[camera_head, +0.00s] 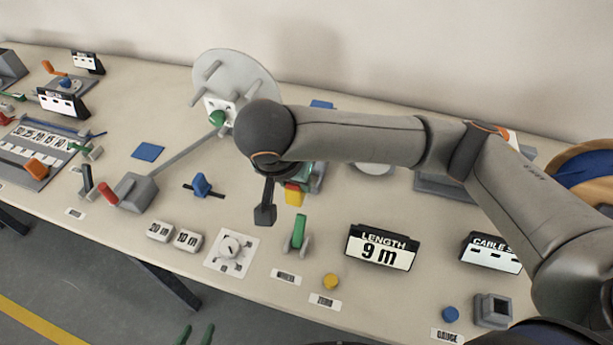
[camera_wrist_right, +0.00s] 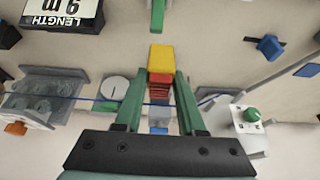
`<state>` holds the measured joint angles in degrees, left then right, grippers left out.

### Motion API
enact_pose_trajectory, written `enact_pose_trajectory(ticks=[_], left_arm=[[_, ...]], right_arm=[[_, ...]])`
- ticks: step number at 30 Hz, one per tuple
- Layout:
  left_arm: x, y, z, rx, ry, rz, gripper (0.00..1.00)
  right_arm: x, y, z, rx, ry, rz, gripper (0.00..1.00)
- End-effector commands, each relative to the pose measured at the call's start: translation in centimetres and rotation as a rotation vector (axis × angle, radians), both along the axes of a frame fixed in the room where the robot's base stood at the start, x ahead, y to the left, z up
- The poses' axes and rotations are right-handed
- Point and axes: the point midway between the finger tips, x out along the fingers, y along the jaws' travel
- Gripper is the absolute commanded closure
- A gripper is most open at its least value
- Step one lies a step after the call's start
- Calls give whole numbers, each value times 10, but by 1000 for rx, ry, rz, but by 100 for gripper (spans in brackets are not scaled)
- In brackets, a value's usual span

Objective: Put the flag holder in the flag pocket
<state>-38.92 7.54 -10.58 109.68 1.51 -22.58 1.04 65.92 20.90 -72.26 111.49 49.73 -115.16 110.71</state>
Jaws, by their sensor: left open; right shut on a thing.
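My right gripper (camera_wrist_right: 161,76) is shut on a block with a yellow end and red layered sides (camera_wrist_right: 160,60), which I take to be the flag holder. In the head view the block (camera_head: 294,194) shows under my right wrist, above the table behind the green lever; the arm partly hides the gripper. The flag pocket is not clearly identifiable; a grey block with a square opening (camera_head: 492,310) stands at the front right. My left gripper (camera_head: 197,334) shows only its two green fingertips, apart and empty, at the bottom edge.
A green lever (camera_head: 299,232), a dial plate (camera_head: 231,251) and the LENGTH display (camera_head: 381,248) stand near the block. A blue cable (camera_wrist_right: 90,101) crosses the right wrist view at the fingers. A large grey disc (camera_head: 235,78) stands at the back. A yellow button (camera_head: 331,281) is in front.

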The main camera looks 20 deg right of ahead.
Motion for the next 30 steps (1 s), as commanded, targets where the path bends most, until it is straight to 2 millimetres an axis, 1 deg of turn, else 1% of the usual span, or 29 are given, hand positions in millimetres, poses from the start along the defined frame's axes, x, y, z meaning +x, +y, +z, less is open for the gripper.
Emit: enact_pose_trajectory(ticks=[2, 5, 7, 9, 10, 15, 17, 21, 24, 30], left_arm=[[0, 0, 0, 0, 0, 0, 50], [0, 0, -2, 0, 0, 0, 50], [0, 0, 0, 0, 0, 0, 50], [0, 0, 1, 1, 0, 1, 50], [1, 0, -8, 0, -2, 0, 50], [1, 0, -30, 0, -2, 1, 50], [0, 1, -26, 1, 3, 1, 50], [0, 1, -25, 1, 2, 1, 50], [0, 0, -24, 1, 0, 1, 50], [1, 0, -24, 0, -1, 1, 50]], right_arm=[[5, -2, -4, 2, 2, -5, 100], [19, -11, -14, 1, 8, -11, 100], [29, -15, -18, 6, 8, -6, 100], [39, -22, -24, 2, 11, -10, 100], [46, -24, -30, 5, 5, -8, 100], [78, -42, -47, 0, 2, -8, 100], [86, -48, -52, -4, 5, -7, 100], [104, -57, -75, -4, 2, -5, 100], [113, -61, -86, -2, 2, -3, 100], [122, -66, -99, -2, 2, -3, 100]])
